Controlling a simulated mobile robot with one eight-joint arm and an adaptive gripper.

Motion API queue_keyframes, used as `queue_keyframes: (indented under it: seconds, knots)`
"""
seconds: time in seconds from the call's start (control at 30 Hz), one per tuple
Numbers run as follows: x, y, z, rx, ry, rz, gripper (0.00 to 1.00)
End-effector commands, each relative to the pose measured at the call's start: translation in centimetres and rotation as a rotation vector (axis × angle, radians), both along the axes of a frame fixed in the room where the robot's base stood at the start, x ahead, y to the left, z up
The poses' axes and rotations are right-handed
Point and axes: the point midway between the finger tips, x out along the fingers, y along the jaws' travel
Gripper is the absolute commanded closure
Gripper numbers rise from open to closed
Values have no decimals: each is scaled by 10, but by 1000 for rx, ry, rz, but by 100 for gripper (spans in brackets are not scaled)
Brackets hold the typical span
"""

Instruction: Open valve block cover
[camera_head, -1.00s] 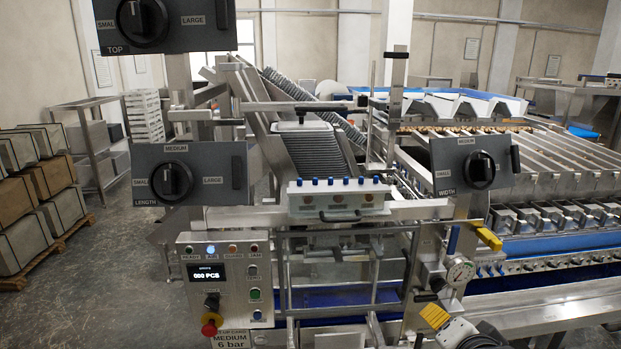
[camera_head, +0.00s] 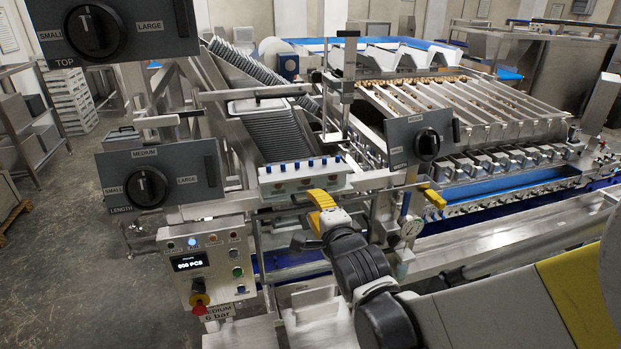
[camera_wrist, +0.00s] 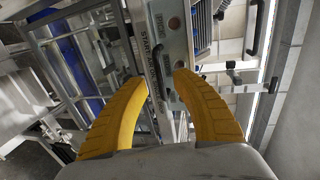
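The valve block cover (camera_head: 300,181) is a pale box front with blue fittings along its top, below the slanted stack of grey trays. It looks closed. My gripper (camera_head: 320,207) has yellow fingers and is just in front of the cover's lower edge. A pale labelled block (camera_wrist: 168,35) lies just beyond the fingertips. I cannot tell whether a finger touches it.
The length panel (camera_head: 160,172) and control box (camera_head: 208,263) stand left of the cover. The width panel (camera_head: 421,138) stands right. The top panel (camera_head: 112,32) overhangs at upper left.

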Motion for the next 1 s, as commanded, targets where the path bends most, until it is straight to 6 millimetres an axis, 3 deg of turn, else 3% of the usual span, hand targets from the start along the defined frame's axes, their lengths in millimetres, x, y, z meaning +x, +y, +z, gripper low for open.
queue_keyframes:
  seconds: [0.2, 0.53, 0.57, 0.67, 1.0]
  knots:
    - [24, 7, -5, -1, 0, -1, 68]
    - [28, 8, -6, -1, 1, 0, 68]
    - [28, 8, -6, -1, 1, 0, 72]
    - [28, 8, -6, -1, 1, 0, 100]
    - [27, 8, -5, -6, 16, 0, 100]
